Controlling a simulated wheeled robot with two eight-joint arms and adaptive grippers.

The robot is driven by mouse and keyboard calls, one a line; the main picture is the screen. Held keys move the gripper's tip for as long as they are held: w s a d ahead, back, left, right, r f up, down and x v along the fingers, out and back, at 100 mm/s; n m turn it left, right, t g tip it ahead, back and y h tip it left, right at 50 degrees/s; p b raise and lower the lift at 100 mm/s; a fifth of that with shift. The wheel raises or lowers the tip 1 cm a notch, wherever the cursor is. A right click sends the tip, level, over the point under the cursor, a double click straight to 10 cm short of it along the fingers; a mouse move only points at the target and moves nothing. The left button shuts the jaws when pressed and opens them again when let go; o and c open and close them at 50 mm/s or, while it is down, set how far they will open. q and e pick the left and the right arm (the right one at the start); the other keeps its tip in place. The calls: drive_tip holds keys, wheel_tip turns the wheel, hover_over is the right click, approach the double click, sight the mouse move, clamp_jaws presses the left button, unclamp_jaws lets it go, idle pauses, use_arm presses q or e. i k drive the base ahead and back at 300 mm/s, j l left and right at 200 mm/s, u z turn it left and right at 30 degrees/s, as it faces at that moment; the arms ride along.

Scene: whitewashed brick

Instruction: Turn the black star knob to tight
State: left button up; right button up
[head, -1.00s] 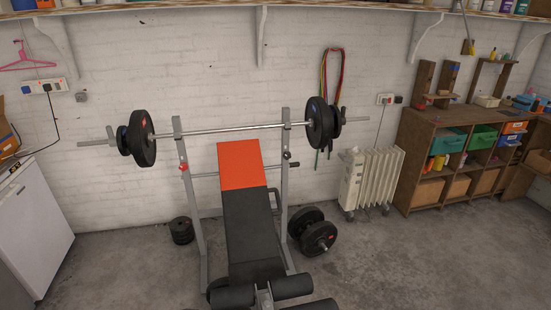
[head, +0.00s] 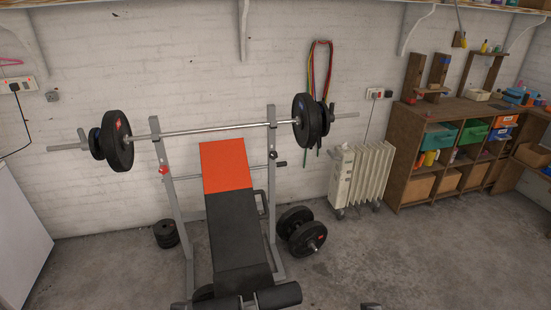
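The black star knob (head: 273,155) is small and dark, on the right upright (head: 277,210) of the weight bench's grey frame. It sits below the barbell and to the right of the orange backrest. A red knob (head: 164,170) is on the left upright (head: 168,215). Only small dark tips, which look like my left gripper (head: 180,305) and my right gripper (head: 371,306), show at the bottom edge. Both are far from the knob. Their fingers are cut off, so I cannot tell whether they are open or shut.
A loaded barbell (head: 215,131) rests across the uprights. The bench's black seat (head: 237,235) and foam rollers stand in front. Weight plates lie on the floor on both sides. A white radiator (head: 360,178) and wooden shelves (head: 400,150) are at right. Floor at front right is clear.

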sight(273, 155)
drive_tip(key=l, duration=2.15)
drive_tip(key=i+l, duration=0.8)
drive_tip(key=l, duration=0.2)
drive_tip(key=i+j, duration=0.8)
drive_tip(key=i, duration=0.15)
